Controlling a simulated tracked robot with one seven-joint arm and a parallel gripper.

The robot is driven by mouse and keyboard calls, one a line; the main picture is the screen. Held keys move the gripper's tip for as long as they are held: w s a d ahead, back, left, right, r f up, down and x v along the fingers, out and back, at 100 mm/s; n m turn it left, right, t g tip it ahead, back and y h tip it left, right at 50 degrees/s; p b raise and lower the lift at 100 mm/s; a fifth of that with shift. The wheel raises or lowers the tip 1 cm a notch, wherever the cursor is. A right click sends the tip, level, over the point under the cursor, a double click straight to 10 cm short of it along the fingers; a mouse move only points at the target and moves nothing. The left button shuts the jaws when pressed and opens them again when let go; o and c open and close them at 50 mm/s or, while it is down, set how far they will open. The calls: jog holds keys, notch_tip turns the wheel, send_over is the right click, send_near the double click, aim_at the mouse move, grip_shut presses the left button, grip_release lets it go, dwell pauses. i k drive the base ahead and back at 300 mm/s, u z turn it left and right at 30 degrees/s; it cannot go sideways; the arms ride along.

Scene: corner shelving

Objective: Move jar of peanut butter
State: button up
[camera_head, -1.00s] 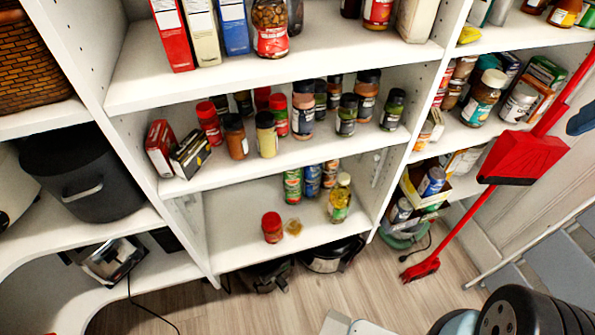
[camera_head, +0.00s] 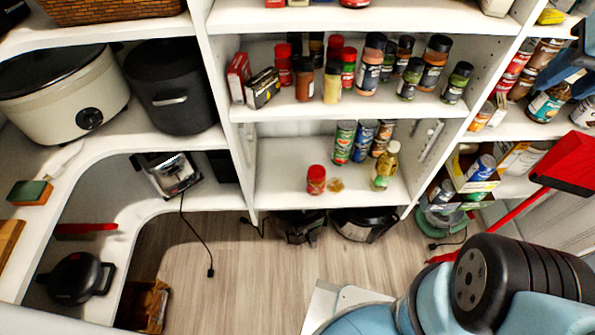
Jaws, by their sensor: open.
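I cannot tell for sure which jar is the peanut butter. A small jar with a red lid (camera_head: 316,180) stands upright on the lower middle shelf, beside a small brownish item (camera_head: 336,185). A brown jar with a teal label (camera_head: 548,103) stands on the right-hand shelf, partly covered by a blue object. My own arm fills the lower right corner, with blue links and a ribbed black part. My gripper's fingers do not show.
Spice jars (camera_head: 372,62) crowd the middle shelf. Several cans (camera_head: 345,142) and an oil bottle (camera_head: 386,165) stand behind on the lower shelf. A slow cooker (camera_head: 58,100) and black pot (camera_head: 168,95) are left. A red dustpan (camera_head: 568,162) hangs at right. The wooden floor (camera_head: 215,265) is mostly open.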

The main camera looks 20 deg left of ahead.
aim_at(314, 188)
jog(key=u, duration=1.1)
jog(key=k, duration=0.9)
jog(key=i, duration=0.9)
jog(key=u, duration=0.05)
